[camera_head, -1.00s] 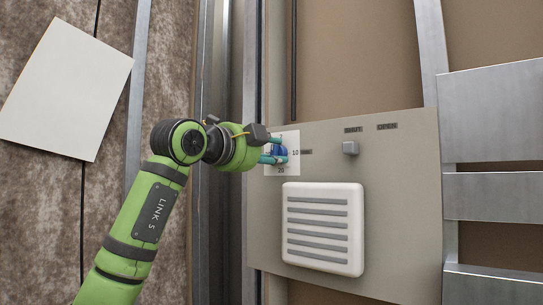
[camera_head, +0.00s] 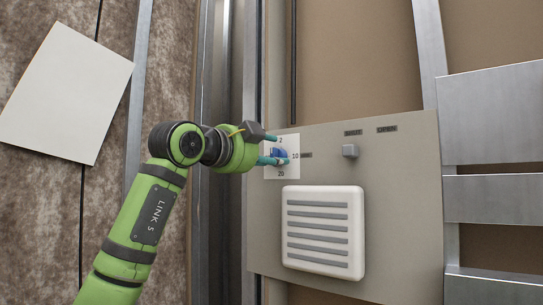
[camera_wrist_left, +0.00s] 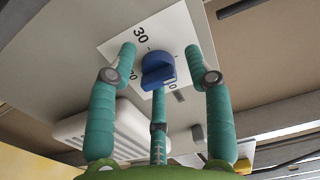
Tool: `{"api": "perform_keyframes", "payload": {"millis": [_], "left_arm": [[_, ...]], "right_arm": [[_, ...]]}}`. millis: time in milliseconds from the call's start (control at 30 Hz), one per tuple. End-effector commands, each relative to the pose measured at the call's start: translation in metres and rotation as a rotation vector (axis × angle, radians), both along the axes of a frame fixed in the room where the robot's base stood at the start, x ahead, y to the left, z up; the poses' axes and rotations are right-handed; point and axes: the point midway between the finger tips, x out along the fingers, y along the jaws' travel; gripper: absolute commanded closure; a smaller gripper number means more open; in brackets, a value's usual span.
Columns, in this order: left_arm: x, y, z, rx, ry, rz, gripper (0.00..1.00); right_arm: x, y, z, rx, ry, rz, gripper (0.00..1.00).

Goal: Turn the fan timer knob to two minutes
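The blue fan timer knob (camera_head: 279,153) sits on a white dial plate (camera_head: 292,171) on the grey panel. In the head view the plate shows 2 at the top, 10 at the right and 20 at the bottom. My left gripper (camera_head: 274,150) is at the dial, coming from the left. In the wrist view its three teal fingers (camera_wrist_left: 160,72) stand spread around the knob (camera_wrist_left: 156,71), with gaps on both sides. The lower finger is close to the knob; contact is unclear. I cannot tell which number the knob points to. My right gripper is out of view.
A white vent grille (camera_head: 323,230) sticks out just below the dial. A small grey knob (camera_head: 350,151) under shut and open labels is to the right. A metal post (camera_head: 249,100) runs close on the left. Space left of the panel holds my arm.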

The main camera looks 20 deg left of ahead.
Motion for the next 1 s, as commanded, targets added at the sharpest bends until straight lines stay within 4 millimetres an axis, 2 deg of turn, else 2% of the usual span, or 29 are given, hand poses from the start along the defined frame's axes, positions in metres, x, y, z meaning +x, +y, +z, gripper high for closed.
{"api": "perform_keyframes", "payload": {"millis": [300,467,567,800,1000], "left_arm": [[0.000,-0.003,-0.003,0.005,0.007,-0.006,0.41],[-0.010,0.001,-0.003,0.006,0.006,-0.006,0.41],[-0.024,0.007,-0.003,0.008,0.004,-0.004,0.41],[-0.073,0.026,-0.003,0.005,0.003,-0.002,0.41],[-0.102,0.037,-0.003,0.003,0.004,-0.002,0.41]], "right_arm": [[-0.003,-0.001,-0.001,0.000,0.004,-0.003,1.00],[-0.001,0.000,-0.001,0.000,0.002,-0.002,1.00],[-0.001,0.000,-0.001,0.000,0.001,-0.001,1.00],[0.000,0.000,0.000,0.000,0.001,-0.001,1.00],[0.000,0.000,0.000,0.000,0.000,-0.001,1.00]]}}
